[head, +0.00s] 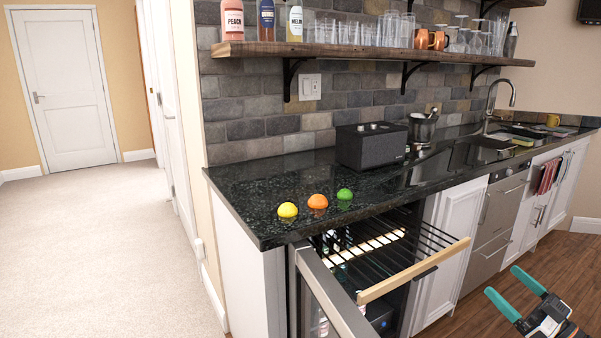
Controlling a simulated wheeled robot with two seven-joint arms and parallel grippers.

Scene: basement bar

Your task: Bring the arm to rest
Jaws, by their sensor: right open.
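My right gripper (515,293) shows at the lower right, over the wooden floor in front of the cabinets. Its two teal-tipped fingers are spread apart with nothing between them. It is clear of the counter and of the open fridge. My left gripper is not in the head view.
The under-counter fridge stands open, its door (333,296) swung out and a wood-fronted rack (413,270) pulled out. A black speaker (370,146) and a metal bucket (421,130) stand on the counter. A shelf (350,52) holds bottles and glasses. Carpet at left is clear.

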